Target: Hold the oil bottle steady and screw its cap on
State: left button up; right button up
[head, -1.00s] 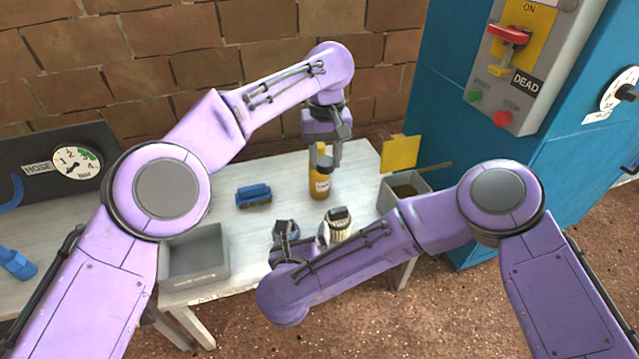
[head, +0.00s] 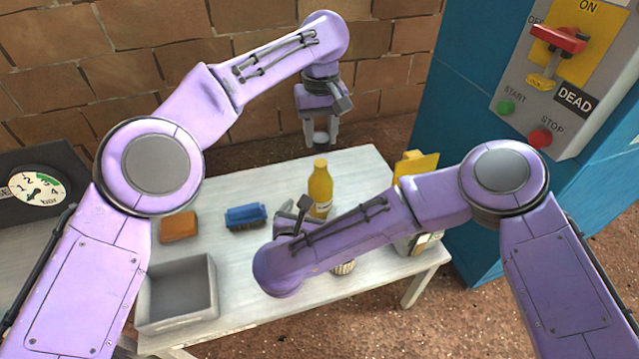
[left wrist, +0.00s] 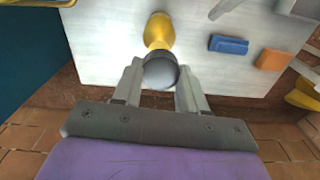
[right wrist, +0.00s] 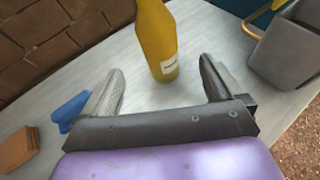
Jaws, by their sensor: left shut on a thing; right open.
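The oil bottle (head: 320,187) is yellow with a pale label, upright and uncapped on the table. My left gripper (head: 321,132) hangs above and behind it, shut on a round grey cap (left wrist: 160,70). In the left wrist view the cap sits between the fingers, apart from the bottle (left wrist: 159,30). My right gripper (right wrist: 160,85) is open and empty. In the right wrist view the bottle (right wrist: 157,42) stands just beyond its fingertips, in line with the gap. In the head view my right forearm hides the bottle's lower right side.
On the table (head: 255,275) lie a blue block (head: 245,216) and an orange block (head: 179,227), left of the bottle. A grey bin (head: 165,308) stands at the front left. A switch box (head: 560,80) is on the blue cabinet.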

pick_arm(q)
jog(key=shift+w+d, duration=0.1)
jog(key=shift+w, duration=0.35)
jog(key=shift+s+r, duration=0.2)
jog(key=shift+a, duration=0.2)
pick_arm(e)
jog(key=x, duration=1.2)
jog(key=shift+w+r, duration=0.15)
jog(key=shift+w, duration=0.25)
pick_arm(q)
jog(key=shift+f, duration=0.1)
pick_arm(e)
jog(key=c, duration=1.5)
pick_arm(q)
send_over(320, 170)
jog(key=shift+f, duration=2.45)
